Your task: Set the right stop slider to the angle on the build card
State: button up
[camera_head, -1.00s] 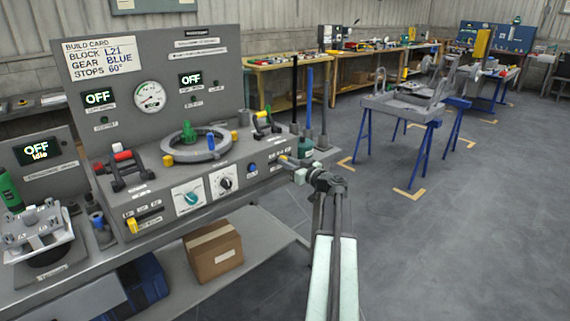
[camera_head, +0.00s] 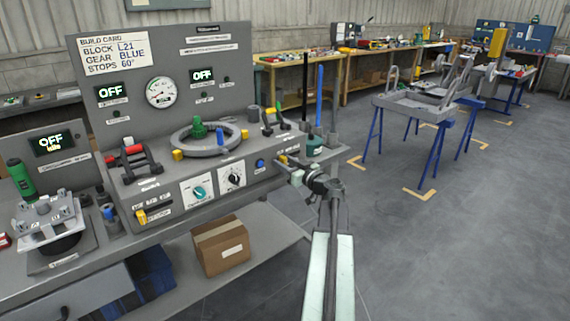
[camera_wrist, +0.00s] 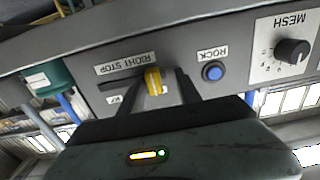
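The build card (camera_head: 115,53) at the upper left of the panel reads BLOCK L21, GEAR BLUE, STOPS 60°. The right stop slider has a yellow knob (camera_wrist: 153,80), under the RIGHT STOP label (camera_wrist: 135,63) in the wrist view. In the head view, the slider (camera_head: 283,159) is at the right end of the console front, partly covered by my gripper. My gripper (camera_wrist: 160,88) has its dark fingers on either side of the knob, with a visible gap at the right finger. The slider's scale is mostly hidden behind the fingers.
A blue ROCK button (camera_wrist: 213,72) and the black MESH dial (camera_wrist: 291,52) sit right of the slider in the wrist view. Another yellow slider (camera_head: 141,216) is at the console's left. A cardboard box (camera_head: 220,247) lies on the lower shelf.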

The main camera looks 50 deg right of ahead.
jog(key=shift+s+d, duration=0.1)
jog(key=shift+d, duration=0.05)
jog(key=s+a, duration=0.1)
jog(key=s, duration=0.6)
jog(key=shift+s, duration=0.35)
jog(key=shift+a, duration=0.1)
